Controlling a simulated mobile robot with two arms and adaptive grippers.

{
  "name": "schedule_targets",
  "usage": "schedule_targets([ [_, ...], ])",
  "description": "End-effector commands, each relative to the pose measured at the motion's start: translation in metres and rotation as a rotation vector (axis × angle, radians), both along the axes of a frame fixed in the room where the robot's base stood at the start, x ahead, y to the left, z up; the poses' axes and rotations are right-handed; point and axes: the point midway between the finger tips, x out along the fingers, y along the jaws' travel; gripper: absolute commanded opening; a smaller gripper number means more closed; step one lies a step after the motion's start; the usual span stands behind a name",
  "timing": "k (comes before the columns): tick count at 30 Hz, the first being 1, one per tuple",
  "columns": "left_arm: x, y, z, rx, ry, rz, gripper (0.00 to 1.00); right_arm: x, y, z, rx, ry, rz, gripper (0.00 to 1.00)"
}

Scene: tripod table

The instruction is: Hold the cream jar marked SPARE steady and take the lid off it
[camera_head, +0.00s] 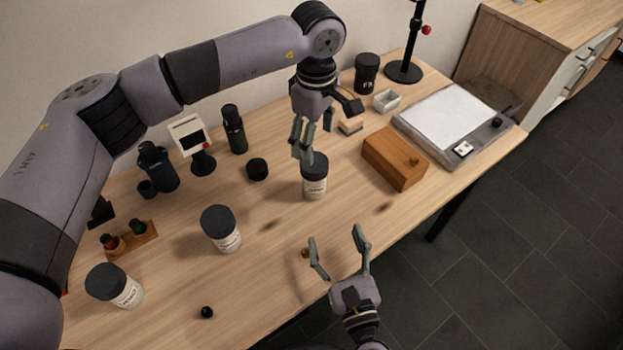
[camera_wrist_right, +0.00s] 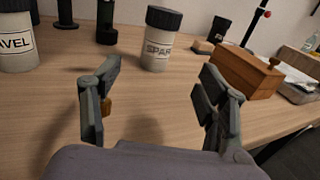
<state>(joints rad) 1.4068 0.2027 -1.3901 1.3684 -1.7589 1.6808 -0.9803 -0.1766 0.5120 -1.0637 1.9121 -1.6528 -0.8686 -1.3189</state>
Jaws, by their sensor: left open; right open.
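The cream jar marked SPARE (camera_wrist_right: 156,50) stands upright on the table with its dark lid on. In the head view this jar (camera_head: 314,189) is near the middle, and its lid (camera_head: 318,168) is partly overlapped by my left fingers. My left gripper (camera_head: 304,156) is open and points down, over or just beside the lid; I cannot tell whether it touches. My right gripper (camera_head: 335,241) is open and empty, in front of the jar near the table's front edge. In the right wrist view its fingers (camera_wrist_right: 155,100) are spread, with the jar beyond them.
Two similar jars (camera_head: 222,232) (camera_head: 122,290) stand to the left; the nearer one shows "AVEL" in the wrist view (camera_wrist_right: 18,45). A wooden box (camera_head: 394,160) is to the right. A small brown knob (camera_head: 305,252) and a black ball (camera_head: 207,312) lie near the front edge.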

Motion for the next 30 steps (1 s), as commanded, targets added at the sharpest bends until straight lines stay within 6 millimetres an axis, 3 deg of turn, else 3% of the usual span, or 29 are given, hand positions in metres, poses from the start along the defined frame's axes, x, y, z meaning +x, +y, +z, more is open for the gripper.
schedule_targets([
  [1,0.000,0.000,-0.007,0.000,0.000,0.000,0.69,0.001,0.000,-0.007,0.000,0.000,0.000,0.68],
  [8,0.000,0.000,-0.006,0.000,0.000,0.000,0.69,0.019,0.005,-0.006,0.000,-0.003,-0.002,0.68],
  [24,0.000,0.000,-0.006,0.000,0.000,0.000,0.69,0.122,0.033,-0.005,0.000,-0.004,-0.001,0.68],
  [30,0.000,0.000,-0.006,0.000,0.000,0.000,0.69,0.152,0.041,-0.005,0.000,-0.002,-0.001,0.68],
])
